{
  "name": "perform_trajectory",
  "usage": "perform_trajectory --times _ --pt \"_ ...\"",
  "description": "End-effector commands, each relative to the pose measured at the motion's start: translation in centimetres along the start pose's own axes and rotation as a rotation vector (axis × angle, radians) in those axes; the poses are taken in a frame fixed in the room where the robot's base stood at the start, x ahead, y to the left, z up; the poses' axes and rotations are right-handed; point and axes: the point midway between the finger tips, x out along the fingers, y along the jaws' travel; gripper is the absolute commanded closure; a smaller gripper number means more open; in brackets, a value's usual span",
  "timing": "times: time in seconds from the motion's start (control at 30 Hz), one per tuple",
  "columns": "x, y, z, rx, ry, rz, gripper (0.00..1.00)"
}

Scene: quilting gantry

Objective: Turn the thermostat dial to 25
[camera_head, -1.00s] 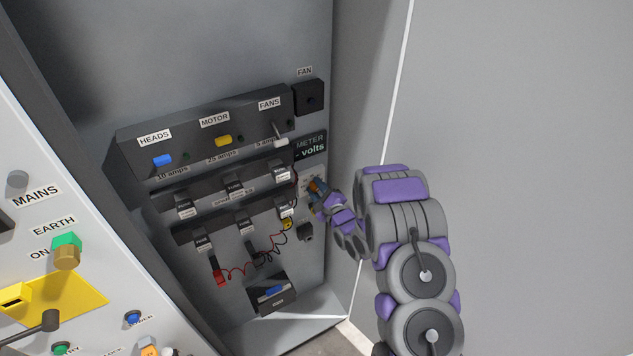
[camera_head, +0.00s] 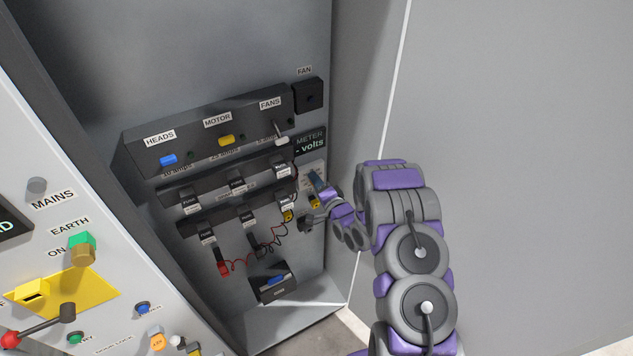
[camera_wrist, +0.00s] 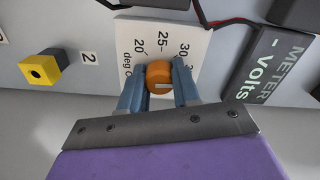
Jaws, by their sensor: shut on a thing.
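The thermostat dial (camera_wrist: 158,75) is a small orange knob on a white plate (camera_wrist: 190,42) printed with 20, 25, 30 and "deg". A higher number is partly hidden by a finger. The dial has a pale mark at its lower edge in the wrist view. My gripper (camera_wrist: 158,82) has one blue finger on each side of the dial and is shut on it. In the head view my gripper (camera_head: 316,180) is at the cabinet's back panel, below the meter, and covers the dial.
The black meter (camera_wrist: 282,60) reading "- volts" is close to the right finger in the wrist view. A yellow and black socket (camera_wrist: 42,69) is at the left. Fuse rails and loose red and black leads lie left of my gripper in the head view.

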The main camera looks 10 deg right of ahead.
Motion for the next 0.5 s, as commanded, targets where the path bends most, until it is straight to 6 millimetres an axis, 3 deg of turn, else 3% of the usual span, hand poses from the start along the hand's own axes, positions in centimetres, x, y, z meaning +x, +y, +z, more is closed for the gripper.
perform_trajectory --times 0.5 --pt "-0.14 0.59 0.37 -0.488 -0.010 0.010 0.99"
